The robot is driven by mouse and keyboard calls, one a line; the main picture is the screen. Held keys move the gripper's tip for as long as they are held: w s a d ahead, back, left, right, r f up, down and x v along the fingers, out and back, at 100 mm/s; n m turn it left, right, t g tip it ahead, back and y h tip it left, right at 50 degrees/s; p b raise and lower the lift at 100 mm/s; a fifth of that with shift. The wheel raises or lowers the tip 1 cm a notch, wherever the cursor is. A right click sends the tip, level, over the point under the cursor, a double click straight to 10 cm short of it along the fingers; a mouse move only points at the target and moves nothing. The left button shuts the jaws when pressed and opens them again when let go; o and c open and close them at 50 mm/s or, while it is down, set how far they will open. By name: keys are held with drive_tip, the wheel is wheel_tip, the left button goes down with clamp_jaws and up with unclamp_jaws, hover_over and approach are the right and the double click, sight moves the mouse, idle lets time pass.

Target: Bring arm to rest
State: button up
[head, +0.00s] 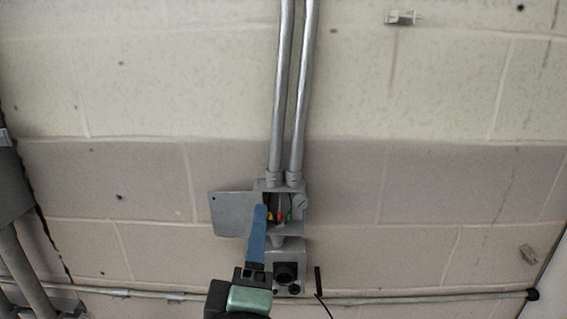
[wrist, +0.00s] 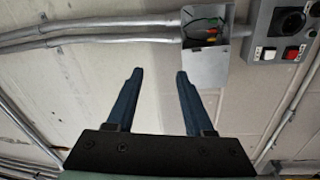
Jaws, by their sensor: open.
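My gripper (wrist: 158,78) is open and empty in the wrist view, its two blue fingers apart with bare wall between them. In the head view my gripper (head: 258,212) reaches up in front of the left part of a grey junction box (head: 289,229), and I cannot tell its distance from the box. The box is open, with its cover plate (head: 232,214) out to the left. Coloured connectors, orange, red and green, show inside. In the wrist view the junction box (wrist: 207,66) lies beyond and above the right finger, apart from it.
Two metal conduits (head: 289,100) run up the block wall from the box. A horizontal pipe (head: 420,297) crosses the wall low down. Larger pipes stand at left.

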drive_tip(key=s+d+r+m+t, duration=0.1)
drive_tip(key=s+r+m+t, duration=0.1)
drive_tip(key=r+m, duration=0.3)
drive_tip(key=s+d+r+m+t, duration=0.2)
drive_tip(key=s+r+m, duration=0.3)
drive_tip(key=r, duration=0.8)
drive_tip(key=s+d+r+m+t, duration=0.1)
drive_tip(key=s+r+m+t, duration=0.3)
drive_tip(key=r, duration=0.4)
drive_tip(key=shift+d+r+m, duration=0.2)
drive_tip(key=shift+r+m, duration=0.2)
drive_tip(key=shift+m, duration=0.5)
